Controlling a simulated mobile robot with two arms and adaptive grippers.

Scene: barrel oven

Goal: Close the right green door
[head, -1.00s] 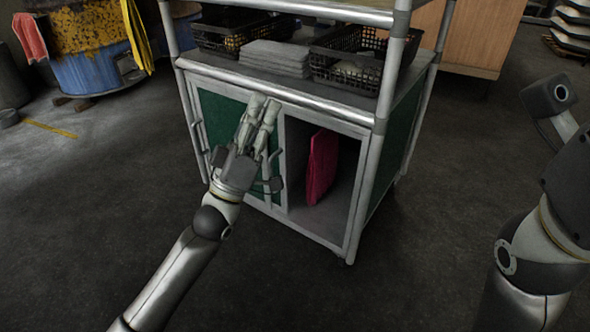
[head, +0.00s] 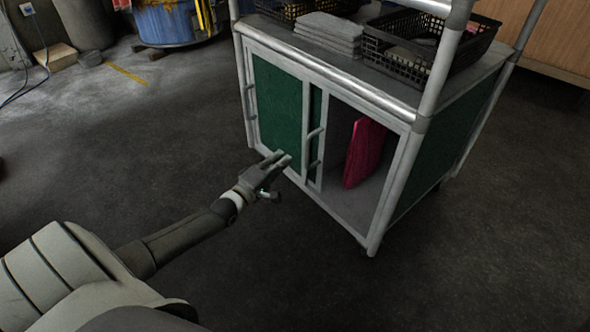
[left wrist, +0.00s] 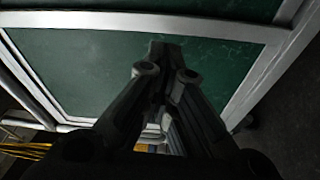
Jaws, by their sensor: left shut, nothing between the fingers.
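A grey-framed cabinet under a cart has green sliding doors. The right green door (head: 316,108) is slid left, overlapping the left green door (head: 278,108); a narrow green strip and its upright frame show. A bar handle (head: 313,148) stands at this frame. The right half of the cabinet is open. My left gripper (head: 284,158) is shut and empty, low in front of the doors and left of that handle. In the left wrist view its fingers (left wrist: 167,58) point at a green panel (left wrist: 100,62) with a pale frame; which panel is unclear. My right gripper is not in view.
A pink object (head: 364,152) stands upright inside the open half. Black baskets (head: 400,48) and a grey stack (head: 322,33) sit on the shelf above. Another handle (head: 249,102) sticks out at the cabinet's left. The floor in front is clear.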

